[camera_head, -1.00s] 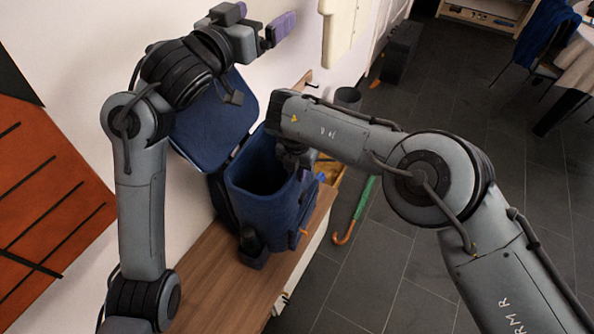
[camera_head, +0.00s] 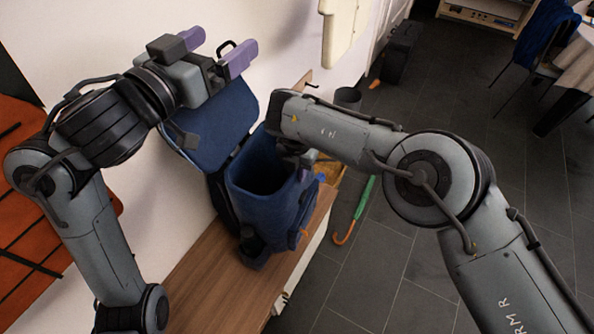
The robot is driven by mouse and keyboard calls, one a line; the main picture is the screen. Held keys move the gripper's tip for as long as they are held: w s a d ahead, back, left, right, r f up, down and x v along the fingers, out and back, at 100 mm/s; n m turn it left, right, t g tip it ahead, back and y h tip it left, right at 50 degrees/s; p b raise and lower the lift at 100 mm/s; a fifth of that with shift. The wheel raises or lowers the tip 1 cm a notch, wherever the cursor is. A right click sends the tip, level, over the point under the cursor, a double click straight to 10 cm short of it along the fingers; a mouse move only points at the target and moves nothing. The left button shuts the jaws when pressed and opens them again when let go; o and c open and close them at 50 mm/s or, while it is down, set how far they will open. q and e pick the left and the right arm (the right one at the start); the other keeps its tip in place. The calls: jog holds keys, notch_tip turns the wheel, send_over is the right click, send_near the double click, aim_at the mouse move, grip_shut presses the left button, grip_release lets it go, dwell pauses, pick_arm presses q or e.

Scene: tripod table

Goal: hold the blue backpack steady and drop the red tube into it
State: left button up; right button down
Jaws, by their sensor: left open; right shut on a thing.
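The blue backpack (camera_head: 262,208) stands upright and open on the wooden bench, its lid (camera_head: 222,128) tipped back toward the wall. Its inside looks dark and empty as far as I can see. My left gripper (camera_head: 216,48) has its purple fingers apart above the raised lid. A small dark loop shows between or behind them; I cannot tell which. My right gripper (camera_head: 306,158) is at the backpack's far right rim and shut on it, mostly hidden behind its own wrist. I do not see the red tube.
The wooden bench top (camera_head: 210,275) is bare in front of the backpack. A grey bin (camera_head: 348,97) is behind. A pale panel (camera_head: 340,30) hangs on the wall. An orange panel (camera_head: 25,235) is at left.

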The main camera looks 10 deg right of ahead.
jog(key=c, duration=1)
grip_release()
